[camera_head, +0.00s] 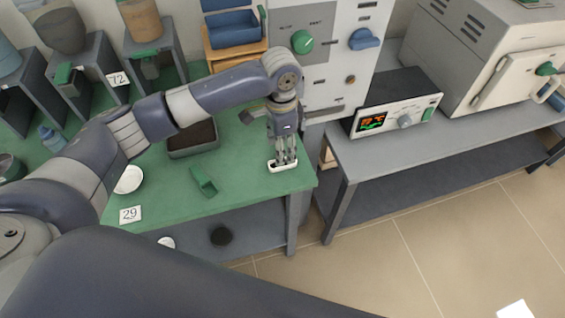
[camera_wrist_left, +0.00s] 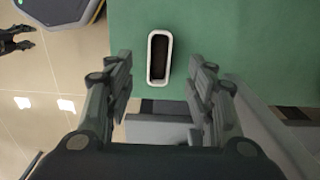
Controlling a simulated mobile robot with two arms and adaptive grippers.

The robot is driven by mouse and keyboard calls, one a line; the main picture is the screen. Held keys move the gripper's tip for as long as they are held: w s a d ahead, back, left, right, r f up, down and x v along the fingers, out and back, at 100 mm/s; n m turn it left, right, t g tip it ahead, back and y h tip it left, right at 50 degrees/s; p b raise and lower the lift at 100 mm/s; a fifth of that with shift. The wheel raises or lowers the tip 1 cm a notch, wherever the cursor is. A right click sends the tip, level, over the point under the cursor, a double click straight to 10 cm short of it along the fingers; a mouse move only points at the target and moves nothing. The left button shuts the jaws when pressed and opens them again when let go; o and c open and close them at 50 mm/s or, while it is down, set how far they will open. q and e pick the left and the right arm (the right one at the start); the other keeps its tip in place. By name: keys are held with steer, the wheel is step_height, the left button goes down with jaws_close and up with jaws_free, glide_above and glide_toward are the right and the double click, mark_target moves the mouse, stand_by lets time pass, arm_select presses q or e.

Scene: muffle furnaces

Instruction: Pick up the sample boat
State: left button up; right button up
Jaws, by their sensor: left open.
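The sample boat (camera_head: 284,170) is a small white oblong dish with a dark inside. It lies near the right front corner of the green table top. In the left wrist view the boat (camera_wrist_left: 150,58) stands lengthwise, between and ahead of the fingertips. My left gripper (camera_head: 283,160) points down right above the boat, and its fingertips hide part of it. In the left wrist view my left gripper (camera_wrist_left: 160,70) is open and empty, with a finger apart from the boat on each side. A dark jaw-like shape, probably my right gripper (camera_wrist_left: 14,42), shows at the left edge; its state is unclear.
The green table (camera_head: 240,190) holds a dark tray (camera_head: 192,148), a green scoop (camera_head: 203,181), a white dish (camera_head: 129,180) and a "29" card (camera_head: 130,214). A tall panel (camera_head: 330,60) stands behind the boat. A grey bench (camera_head: 400,150) with a display box (camera_head: 385,121) is at right.

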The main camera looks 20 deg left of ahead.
arm_select(q)
steer(key=shift+d+f+p, duration=0.15)
steer(key=shift+f+p, duration=0.4)
steer(key=shift+f, duration=2.4)
steer(key=c, duration=1.1)
